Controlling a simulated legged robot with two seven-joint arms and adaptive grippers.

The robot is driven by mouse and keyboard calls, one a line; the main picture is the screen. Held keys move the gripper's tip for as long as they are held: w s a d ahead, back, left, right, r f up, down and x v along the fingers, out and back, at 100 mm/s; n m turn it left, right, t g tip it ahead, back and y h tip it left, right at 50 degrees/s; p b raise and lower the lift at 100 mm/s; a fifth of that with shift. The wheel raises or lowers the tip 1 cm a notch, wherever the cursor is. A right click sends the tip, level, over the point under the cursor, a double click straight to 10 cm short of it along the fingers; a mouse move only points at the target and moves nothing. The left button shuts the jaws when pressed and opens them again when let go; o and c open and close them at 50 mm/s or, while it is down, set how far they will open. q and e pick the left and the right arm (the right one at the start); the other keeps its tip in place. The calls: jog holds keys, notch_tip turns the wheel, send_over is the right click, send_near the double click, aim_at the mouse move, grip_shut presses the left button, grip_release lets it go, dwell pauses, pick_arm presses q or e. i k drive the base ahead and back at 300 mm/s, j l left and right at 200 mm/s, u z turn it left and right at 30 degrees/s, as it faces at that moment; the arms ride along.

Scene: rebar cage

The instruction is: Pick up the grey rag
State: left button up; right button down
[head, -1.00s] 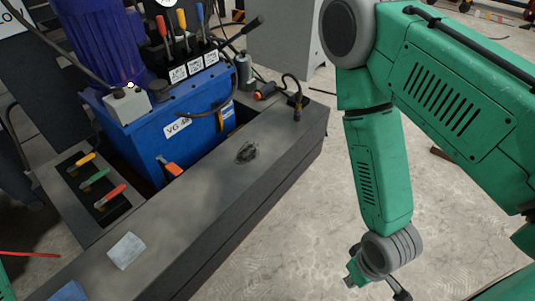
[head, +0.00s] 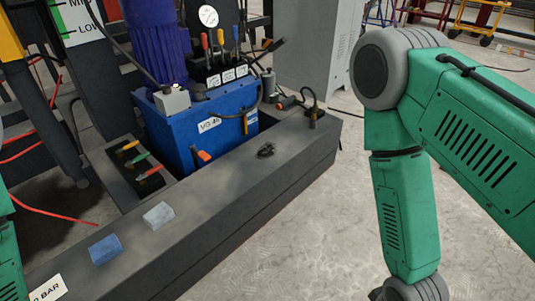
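The grey rag (head: 158,215) is a small, light grey folded piece lying flat on the dark grey ledge (head: 215,190) in front of the blue hydraulic unit. A blue folded rag (head: 105,249) lies on the same ledge, to its lower left. Nothing touches the grey rag. My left arm shows only as a green piece at the left edge, and its gripper is out of view. My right arm hangs down on the right side, well away from the rag. Its gripper is cut off below the bottom edge.
The blue unit (head: 190,145) stands behind the ledge. A panel with several coloured levers (head: 138,165) is behind the rag. A small dark object (head: 265,150) and an upright hose fitting (head: 314,115) are farther right on the ledge. Open concrete floor (head: 310,220) lies to the right.

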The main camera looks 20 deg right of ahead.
aim_at(159, 215)
jog(key=i+l+u, duration=0.25)
jog(key=i, duration=0.3)
jog(key=i+l+u, duration=0.25)
jog(key=i, duration=0.25)
jog(key=j, duration=0.05)
